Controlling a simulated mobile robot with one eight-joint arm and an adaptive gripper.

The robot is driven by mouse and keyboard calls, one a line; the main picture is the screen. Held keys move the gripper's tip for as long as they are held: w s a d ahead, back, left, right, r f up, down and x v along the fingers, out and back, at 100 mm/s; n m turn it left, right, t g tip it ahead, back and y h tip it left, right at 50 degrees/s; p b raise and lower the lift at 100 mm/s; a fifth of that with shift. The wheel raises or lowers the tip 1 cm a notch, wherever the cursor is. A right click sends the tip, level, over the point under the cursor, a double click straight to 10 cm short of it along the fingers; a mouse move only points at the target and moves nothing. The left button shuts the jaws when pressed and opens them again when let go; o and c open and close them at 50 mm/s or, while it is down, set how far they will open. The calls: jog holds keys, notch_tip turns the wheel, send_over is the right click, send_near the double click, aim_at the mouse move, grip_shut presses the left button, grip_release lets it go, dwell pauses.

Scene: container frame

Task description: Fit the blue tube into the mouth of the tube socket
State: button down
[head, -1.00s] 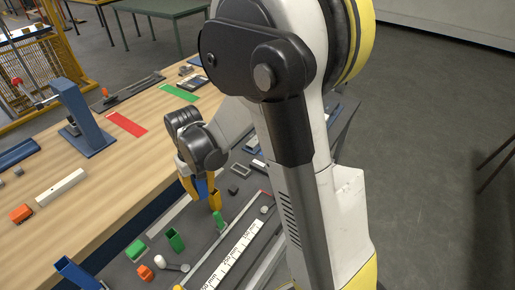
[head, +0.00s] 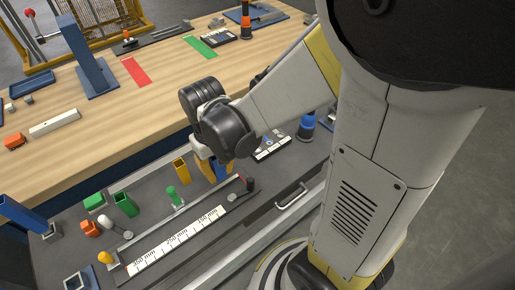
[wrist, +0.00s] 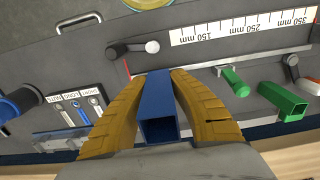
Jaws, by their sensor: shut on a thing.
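In the wrist view my gripper (wrist: 158,84) is shut on the blue tube (wrist: 157,97), a square hollow tube held between two ribbed yellow fingers. Its open end faces the wrist camera, and its far end points down at the grey surface. In the head view my gripper (head: 213,170) hangs low over the grey work area, and the tube is mostly hidden by the fingers. I cannot pick out the tube socket for certain, nor tell whether the tube's far end touches anything.
A white ruler (head: 177,239) lies in front. A labelled switch panel (head: 271,147) and a blue knob (head: 307,123) are to the right.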

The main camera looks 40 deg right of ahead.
jog(key=s, duration=0.3)
jog(key=b, duration=0.4)
send_over(198, 185)
notch_tip(198, 185, down, 6)
jog(key=shift+a+f, duration=0.1)
jog(key=shift+f, duration=0.05)
jog(key=shift+f+b, duration=1.05)
jog(key=shift+f, duration=0.9)
jog(key=shift+f, duration=0.15)
jog(key=c, duration=1.3)
grip_release()
jog(key=shift+c, duration=0.2)
jog(key=shift+o, duration=0.4)
